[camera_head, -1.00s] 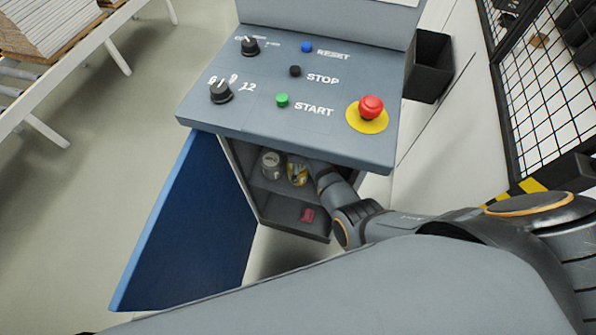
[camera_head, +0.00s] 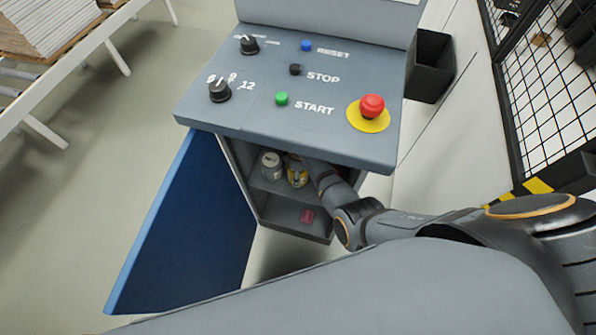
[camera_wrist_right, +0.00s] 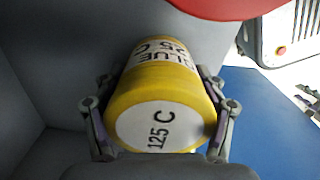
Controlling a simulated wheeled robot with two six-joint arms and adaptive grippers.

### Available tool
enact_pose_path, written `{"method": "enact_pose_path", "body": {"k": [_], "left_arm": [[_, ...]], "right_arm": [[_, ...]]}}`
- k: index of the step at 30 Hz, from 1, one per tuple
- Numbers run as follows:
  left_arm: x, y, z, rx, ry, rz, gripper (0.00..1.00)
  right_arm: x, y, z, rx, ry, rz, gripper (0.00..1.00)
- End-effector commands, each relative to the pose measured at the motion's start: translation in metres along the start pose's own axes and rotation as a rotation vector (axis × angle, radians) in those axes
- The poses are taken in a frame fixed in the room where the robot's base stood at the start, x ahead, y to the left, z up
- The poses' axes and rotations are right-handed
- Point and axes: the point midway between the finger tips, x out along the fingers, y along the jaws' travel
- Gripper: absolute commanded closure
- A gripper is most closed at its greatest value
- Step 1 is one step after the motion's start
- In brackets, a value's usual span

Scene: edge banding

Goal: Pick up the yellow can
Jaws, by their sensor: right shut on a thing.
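The yellow can (camera_head: 297,172) is on the upper shelf inside the cabinet below the control panel. In the right wrist view the yellow can (camera_wrist_right: 165,95) shows a white end marked "125 C" and a white label reading "GLUE". My right gripper (camera_wrist_right: 160,115) is shut on it, with one finger against each side. In the head view my right arm reaches into the cabinet, and the panel's edge hides most of the gripper. My left gripper is not in view.
A white can (camera_head: 271,165) stands left of the yellow can. A pink-red item (camera_head: 307,215) lies on the lower shelf. The blue door (camera_head: 190,225) stands open on the left. The control panel (camera_head: 290,100) overhangs the shelves. A red object (camera_wrist_right: 225,6) shows close in the wrist view.

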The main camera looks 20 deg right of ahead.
Motion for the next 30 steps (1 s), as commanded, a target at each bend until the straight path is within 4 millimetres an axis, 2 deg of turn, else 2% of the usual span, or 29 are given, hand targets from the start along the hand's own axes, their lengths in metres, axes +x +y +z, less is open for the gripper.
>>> {"method": "enact_pose_path", "body": {"k": [8, 11, 12, 14, 18, 21, 25, 30], "left_arm": [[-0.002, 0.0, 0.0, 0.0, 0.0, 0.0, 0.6], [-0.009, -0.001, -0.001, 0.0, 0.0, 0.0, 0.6], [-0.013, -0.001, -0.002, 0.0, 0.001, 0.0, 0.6], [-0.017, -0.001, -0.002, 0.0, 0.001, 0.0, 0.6], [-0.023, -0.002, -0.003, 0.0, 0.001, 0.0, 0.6], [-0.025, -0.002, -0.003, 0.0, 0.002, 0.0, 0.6], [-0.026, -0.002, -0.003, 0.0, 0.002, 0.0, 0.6], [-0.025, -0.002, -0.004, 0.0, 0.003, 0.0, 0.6]], "right_arm": [[-0.005, 0.0, -0.001, 0.0, 0.001, 0.0, 0.79], [-0.021, 0.001, -0.001, 0.0, 0.003, 0.003, 0.79], [-0.031, 0.001, -0.001, 0.0, 0.003, 0.003, 0.87], [-0.045, 0.001, -0.001, 0.0, 0.004, 0.004, 0.9], [-0.075, 0.001, -0.001, 0.001, 0.002, 0.003, 0.9], [-0.09, 0.001, -0.001, 0.0, 0.002, 0.003, 0.9], [-0.1, 0.001, -0.001, 0.0, 0.001, 0.001, 0.9], [-0.101, 0.0, -0.001, -0.001, 0.0, 0.0, 0.9]]}}
